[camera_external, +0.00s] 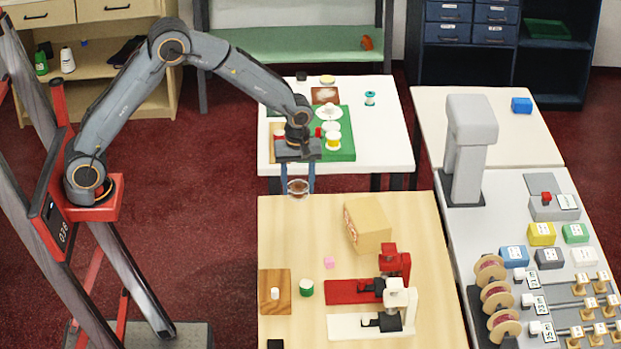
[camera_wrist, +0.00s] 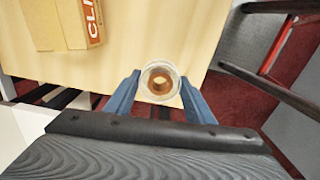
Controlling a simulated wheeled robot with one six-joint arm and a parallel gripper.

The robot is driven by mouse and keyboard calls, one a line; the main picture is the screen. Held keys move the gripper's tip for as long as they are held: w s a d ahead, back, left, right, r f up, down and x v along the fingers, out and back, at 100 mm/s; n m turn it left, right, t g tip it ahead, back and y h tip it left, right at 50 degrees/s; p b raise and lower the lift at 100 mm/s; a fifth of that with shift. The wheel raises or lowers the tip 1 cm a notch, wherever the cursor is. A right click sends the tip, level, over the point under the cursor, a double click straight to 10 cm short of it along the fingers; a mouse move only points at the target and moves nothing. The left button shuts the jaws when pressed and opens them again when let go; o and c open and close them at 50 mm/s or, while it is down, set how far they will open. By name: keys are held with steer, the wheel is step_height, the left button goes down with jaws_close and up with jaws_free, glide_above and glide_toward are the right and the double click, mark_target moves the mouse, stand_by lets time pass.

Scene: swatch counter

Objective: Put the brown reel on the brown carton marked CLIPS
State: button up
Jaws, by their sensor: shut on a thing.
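My gripper (camera_external: 298,186) is shut on the brown reel (camera_external: 298,188), a small spool with clear flanges and a brown core. It holds the reel in the air by the back edge of the wooden table. In the wrist view the reel (camera_wrist: 160,82) sits between the two blue fingers, its round end facing the camera. The brown carton (camera_external: 368,226) lies on the wooden table, to the right of and nearer than the gripper. In the wrist view the carton (camera_wrist: 60,22) is at the upper left, with red letters "CLI" on its side. Its top looks bare.
A white table (camera_external: 385,150) with a green mat stands behind.

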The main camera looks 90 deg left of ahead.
steer(key=w+d+r+m+b, duration=0.1)
steer(key=w+d+r+b, duration=0.25)
steer(key=w, duration=0.65)
step_height(320, 180, up, 5)
steer(key=m+b, duration=0.2)
steer(key=b, duration=0.2)
glide_above(357, 215)
step_height(357, 215, down, 10)
steer(key=shift+r+p, duration=0.2)
steer(key=shift+p, duration=0.85)
steer(key=shift+f, duration=0.15)
steer(key=o, duration=1)
